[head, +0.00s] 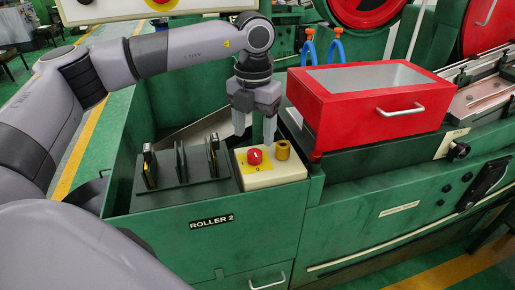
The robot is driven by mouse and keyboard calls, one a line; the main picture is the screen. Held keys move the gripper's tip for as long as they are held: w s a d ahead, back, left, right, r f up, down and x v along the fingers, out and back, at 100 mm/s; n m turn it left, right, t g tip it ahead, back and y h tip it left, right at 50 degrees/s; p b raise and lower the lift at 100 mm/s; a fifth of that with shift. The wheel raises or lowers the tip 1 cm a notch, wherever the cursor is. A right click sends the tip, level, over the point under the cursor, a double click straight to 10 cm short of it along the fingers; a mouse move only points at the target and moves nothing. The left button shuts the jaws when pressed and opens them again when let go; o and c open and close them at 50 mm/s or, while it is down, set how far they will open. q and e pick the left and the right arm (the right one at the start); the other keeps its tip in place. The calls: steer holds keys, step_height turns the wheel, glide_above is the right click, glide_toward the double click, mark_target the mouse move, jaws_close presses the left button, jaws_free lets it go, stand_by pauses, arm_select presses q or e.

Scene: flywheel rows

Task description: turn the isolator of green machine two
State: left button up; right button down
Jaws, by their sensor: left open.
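The isolator is a red knob (255,157) on a yellow plate, set on top of a cream box (262,183). The box sits on the corner of the green machine (280,230), whose front carries the label ROLLER 2 (211,222). My left gripper (255,136) points down with its two fingers apart and empty. Its fingertips appear just above or behind the knob in the picture; the exact gap cannot be told. My right gripper is not in view.
A brass-coloured cylinder (283,150) stands on the box right of the knob. A dark rack (181,180) with upright plates is to its left. A red-framed cover (370,110) with a handle stands close on the right.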

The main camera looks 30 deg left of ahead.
mark_target(254, 152)
arm_select(q)
steer(key=shift+f, duration=2.8)
steer(key=c, duration=1)
